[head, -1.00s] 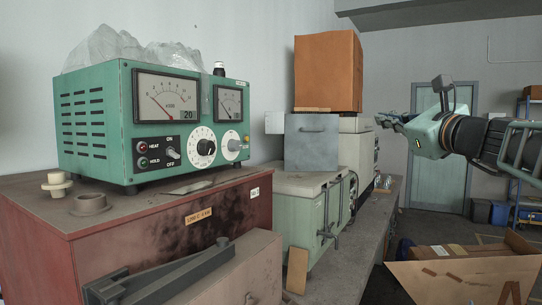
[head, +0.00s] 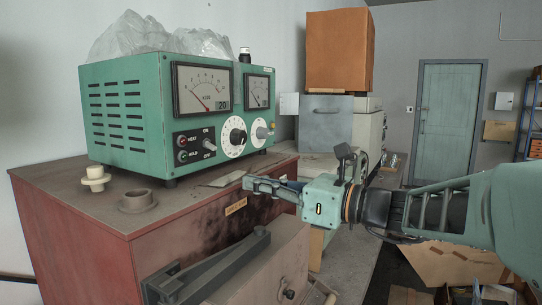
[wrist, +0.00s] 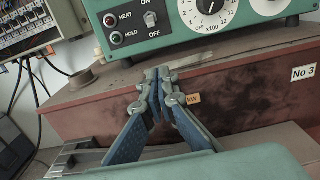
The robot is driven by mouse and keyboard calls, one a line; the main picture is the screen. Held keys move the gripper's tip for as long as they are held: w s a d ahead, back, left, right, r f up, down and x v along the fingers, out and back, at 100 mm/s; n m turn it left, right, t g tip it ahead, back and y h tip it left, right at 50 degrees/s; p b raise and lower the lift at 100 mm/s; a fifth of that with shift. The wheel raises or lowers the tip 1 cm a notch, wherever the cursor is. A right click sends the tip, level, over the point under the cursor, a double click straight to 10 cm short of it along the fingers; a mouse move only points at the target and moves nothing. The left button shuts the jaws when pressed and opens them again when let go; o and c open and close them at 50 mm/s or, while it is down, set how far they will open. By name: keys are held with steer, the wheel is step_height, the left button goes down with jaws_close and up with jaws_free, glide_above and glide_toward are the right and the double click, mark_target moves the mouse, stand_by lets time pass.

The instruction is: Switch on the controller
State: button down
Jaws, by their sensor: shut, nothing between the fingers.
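The controller is a green metal box (head: 120,115) with two gauges, on a red-brown cabinet at the left in the head view. Its front panel carries a toggle switch (head: 209,145) between the marks ON and OFF, beside the HEAT and HOLD lamps. The switch also shows in the wrist view (wrist: 150,19); its lever seems to lean down towards OFF, but this is hard to tell. My gripper (head: 248,183) is shut and empty, in front of the cabinet's upper edge, below and to the right of the switch. In the wrist view its fingertips (wrist: 158,73) are below the switch, apart from it.
The red-brown cabinet (head: 75,225) bears a flat metal piece (head: 222,179) before the controller and two pale round fittings at its left. A round dial (head: 234,137) sits right of the switch. A grey lever-handled box stands below. Orange and grey boxes stand behind.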

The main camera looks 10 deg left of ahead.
mark_target(216, 182)
steer(key=shift+a, duration=0.1)
steer(key=x, duration=0.5)
steer(key=p+x, duration=0.1)
steer(key=x, duration=0.4)
steer(key=shift+r+p, duration=0.25)
steer(key=shift+p, duration=0.05)
steer(key=r, duration=0.1)
steer(key=d+r+p, duration=0.1)
steer(key=shift+s+d+r, duration=0.1)
steer(key=shift+s+r, duration=0.05)
steer(key=shift+r, duration=0.15)
steer(key=shift+d+r, duration=0.2)
steer(key=shift+r, duration=0.15)
steer(key=shift+s, duration=0.1)
steer(key=shift+r, duration=0.15)
steer(key=shift+r+p, duration=0.1)
steer(key=shift+p, duration=0.5)
steer(key=shift+d+h, duration=0.1)
steer(key=shift+h, duration=0.2)
